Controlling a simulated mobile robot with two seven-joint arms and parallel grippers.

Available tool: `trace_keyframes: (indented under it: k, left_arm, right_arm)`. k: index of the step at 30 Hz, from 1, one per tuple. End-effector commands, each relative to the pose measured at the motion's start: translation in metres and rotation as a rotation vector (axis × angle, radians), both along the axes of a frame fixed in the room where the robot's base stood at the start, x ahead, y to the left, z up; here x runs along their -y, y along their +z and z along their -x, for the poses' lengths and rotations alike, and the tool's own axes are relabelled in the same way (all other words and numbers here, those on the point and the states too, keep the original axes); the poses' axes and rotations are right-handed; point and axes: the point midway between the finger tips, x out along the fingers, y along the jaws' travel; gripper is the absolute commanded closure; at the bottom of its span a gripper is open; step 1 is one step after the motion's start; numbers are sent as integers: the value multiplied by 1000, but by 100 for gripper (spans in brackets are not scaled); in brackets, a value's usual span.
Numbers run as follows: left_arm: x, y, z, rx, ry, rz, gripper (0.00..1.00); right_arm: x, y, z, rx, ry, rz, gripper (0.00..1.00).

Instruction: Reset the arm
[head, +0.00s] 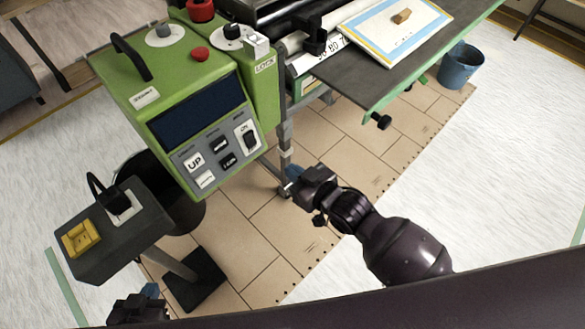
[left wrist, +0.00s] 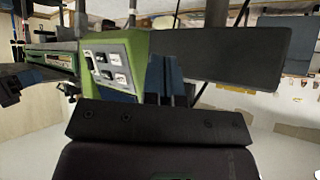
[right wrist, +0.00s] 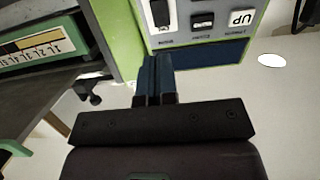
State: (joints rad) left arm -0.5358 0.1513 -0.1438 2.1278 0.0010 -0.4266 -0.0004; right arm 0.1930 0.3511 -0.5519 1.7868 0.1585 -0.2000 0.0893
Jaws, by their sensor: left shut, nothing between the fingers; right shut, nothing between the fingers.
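My right gripper (head: 292,180) hangs in front of the green control machine (head: 125,70), low and to the right of its button panel. Its blue fingers are shut and empty, as the right wrist view (right wrist: 154,72) also shows. My left gripper (head: 150,290) is at the bottom left edge of the head view, mostly cut off, below the dark pedestal box. In the left wrist view its blue fingers (left wrist: 160,72) are shut with nothing between them. The panel has a dark screen, an UP button and a switch marked ON.
A dark pedestal box (head: 145,232) with a yellow socket (head: 82,238) stands at the left. The pasting table (head: 375,98) with a white-and-blue sheet (head: 380,42) is at the top right. A blue bucket (head: 460,68) stands beyond it. The floor at right is clear.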

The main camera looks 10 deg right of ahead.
Motion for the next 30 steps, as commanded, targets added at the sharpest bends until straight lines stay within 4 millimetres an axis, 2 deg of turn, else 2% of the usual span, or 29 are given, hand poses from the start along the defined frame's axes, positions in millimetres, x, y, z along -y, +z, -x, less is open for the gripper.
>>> trace_keyframes:
  k: [11, 14, 17, 23, 26, 30]
  left_arm:
    - [0, 0, 1, -1, -1, -1, 100]
    - [0, 0, -1, 5, -2, -1, 100]
    - [-1, 3, -3, 13, -4, -3, 100]
    - [-1, 10, -8, 28, -6, -4, 100]
    - [-2, 15, -9, 36, -4, -4, 100]
    - [-3, 23, -5, 41, 1, -3, 100]
  right_arm:
    - [0, -2, 0, 0, 3, 25, 100]
    - [7, 12, -7, 27, -12, 61, 100]
    - [24, 26, -7, 36, -67, 82, 100]
    - [64, 34, 14, 6, -177, 111, 100]
    - [90, 34, 33, -27, -247, 125, 100]
    - [131, 30, 70, -91, -355, 151, 100]
